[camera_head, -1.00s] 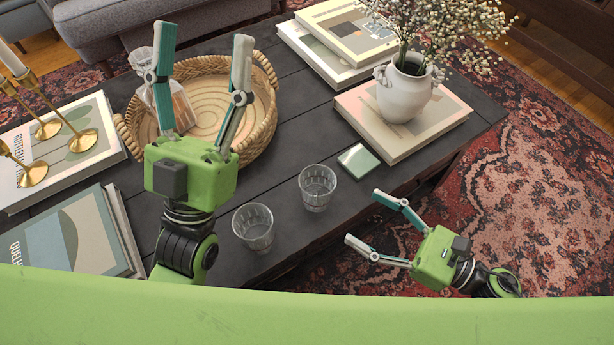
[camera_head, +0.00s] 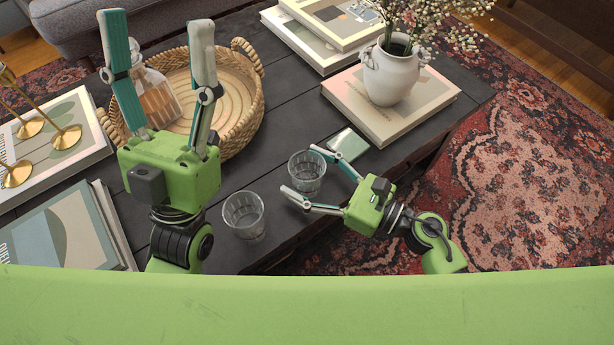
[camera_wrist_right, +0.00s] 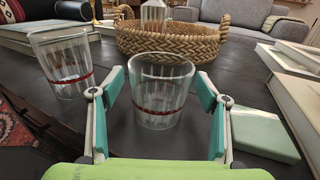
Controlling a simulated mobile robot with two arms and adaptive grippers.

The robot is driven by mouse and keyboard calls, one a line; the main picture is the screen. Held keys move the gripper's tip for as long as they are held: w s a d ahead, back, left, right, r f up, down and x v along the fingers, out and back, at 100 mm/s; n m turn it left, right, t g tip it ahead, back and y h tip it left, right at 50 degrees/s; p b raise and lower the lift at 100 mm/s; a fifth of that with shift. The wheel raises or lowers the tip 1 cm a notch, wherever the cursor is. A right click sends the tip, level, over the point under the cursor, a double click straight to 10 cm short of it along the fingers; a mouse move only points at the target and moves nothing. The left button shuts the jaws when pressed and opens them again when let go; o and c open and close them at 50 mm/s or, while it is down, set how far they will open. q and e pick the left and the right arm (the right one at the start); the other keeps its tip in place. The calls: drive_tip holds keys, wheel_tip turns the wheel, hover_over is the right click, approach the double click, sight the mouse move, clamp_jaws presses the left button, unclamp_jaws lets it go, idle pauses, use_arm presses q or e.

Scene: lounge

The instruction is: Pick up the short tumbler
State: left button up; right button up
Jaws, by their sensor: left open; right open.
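Two clear glass tumblers stand upright on the dark coffee table (camera_head: 285,105); I cannot tell for certain which is the short one. The right-hand tumbler (camera_head: 306,172) is between the fingertips of my open right gripper (camera_head: 304,173). In the right wrist view this tumbler (camera_wrist_right: 160,92), with a red band, stands ahead between the spread fingers; I see no clear contact. The other tumbler (camera_head: 244,215) is nearer my left arm and shows at the left in the wrist view (camera_wrist_right: 62,62). My left gripper (camera_head: 157,22) is open and empty, over the basket side.
A green-topped coaster or box (camera_head: 348,144) lies just right of the tumbler. A woven basket tray (camera_head: 252,95) holds a decanter (camera_head: 158,98). A white vase (camera_head: 391,72) stands on a book (camera_head: 345,95). Books and brass candle holders (camera_head: 66,136) are at left.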

drive_tip(key=c, duration=1.4)
drive_tip(key=shift+c, duration=0.2)
drive_tip(key=shift+r, duration=0.2)
